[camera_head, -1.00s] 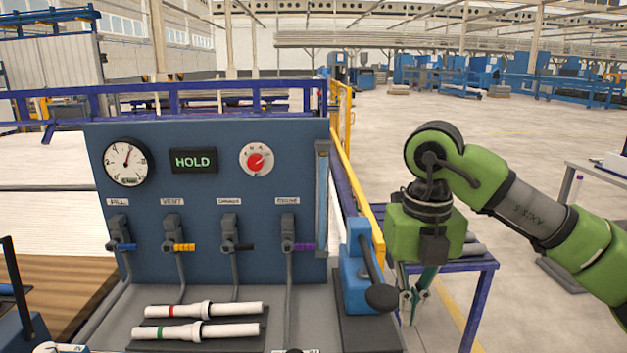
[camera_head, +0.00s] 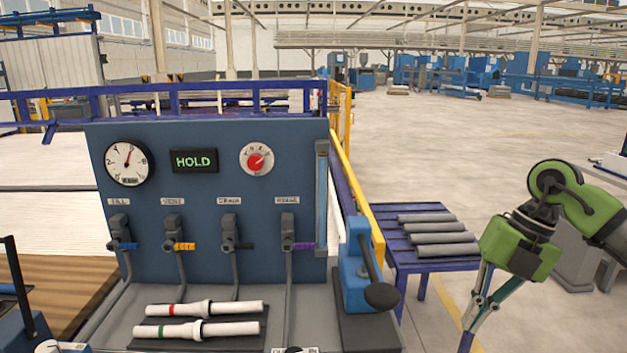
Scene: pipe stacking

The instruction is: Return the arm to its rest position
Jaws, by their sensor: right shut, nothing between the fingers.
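My right arm (camera_head: 575,205) comes in from the right edge, green and grey. Its gripper (camera_head: 468,338) hangs down and to the left at the lower right, in front of the blue table with grey pipes. It is shut and holds nothing; its fingertips are close to the bottom edge of the picture. It is apart from the pipes and the panel. My left gripper is not in view.
A blue test panel (camera_head: 220,260) with gauge, HOLD display and several valves stands at left. Two white pipes (camera_head: 205,309) lie before it. A blue lever device (camera_head: 362,275) stands at its right. Grey pipes (camera_head: 440,238) lie on the blue table (camera_head: 470,266). Open floor (camera_head: 480,150) lies behind.

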